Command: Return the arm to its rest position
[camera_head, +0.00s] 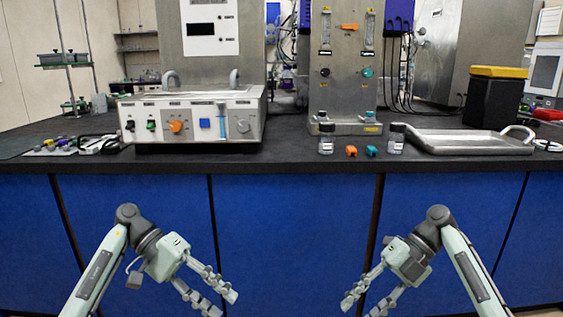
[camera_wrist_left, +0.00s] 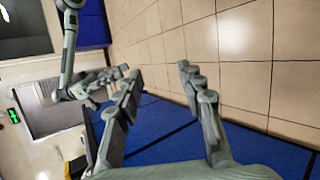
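My left gripper (camera_head: 221,301) hangs in front of the blue cabinet fronts, below the bench top, with its fingers apart and nothing between them. In the left wrist view its two fingers (camera_wrist_left: 160,75) are also spread and empty. My right gripper (camera_head: 358,304) mirrors it on the right side, below the bench edge. Its fingers are apart and empty. Both arms are bent at a similar height and touch nothing that I can see.
The space before the blue cabinets (camera_head: 290,230) is clear.

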